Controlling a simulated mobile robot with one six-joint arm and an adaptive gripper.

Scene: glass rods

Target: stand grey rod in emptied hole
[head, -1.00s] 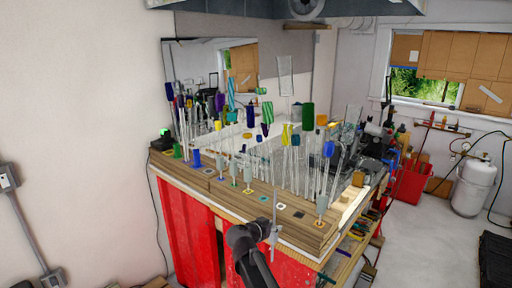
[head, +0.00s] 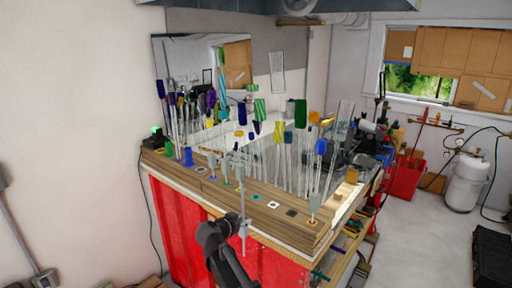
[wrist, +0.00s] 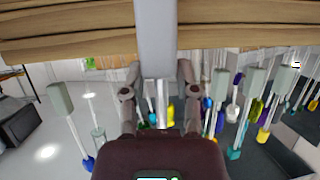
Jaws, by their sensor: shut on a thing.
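My gripper (head: 241,228) is shut on the grey rod (head: 242,200), which stands about upright in front of the bench's front edge. In the wrist view the grey end of the rod (wrist: 156,40) rises between my gripper's two fingers (wrist: 158,98), and its thin clear shaft shows between them. The wooden board (head: 236,187) along the bench front has a row of marked holes. A teal-ringed hole (head: 255,197), a pale-marked hole (head: 273,204) and a dark square-marked hole (head: 291,212) look empty. I cannot tell which one is the emptied hole.
Several glass rods with coloured ends stand close behind the board. Blue (head: 188,157) and green (head: 168,149) pieces stand at the left end.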

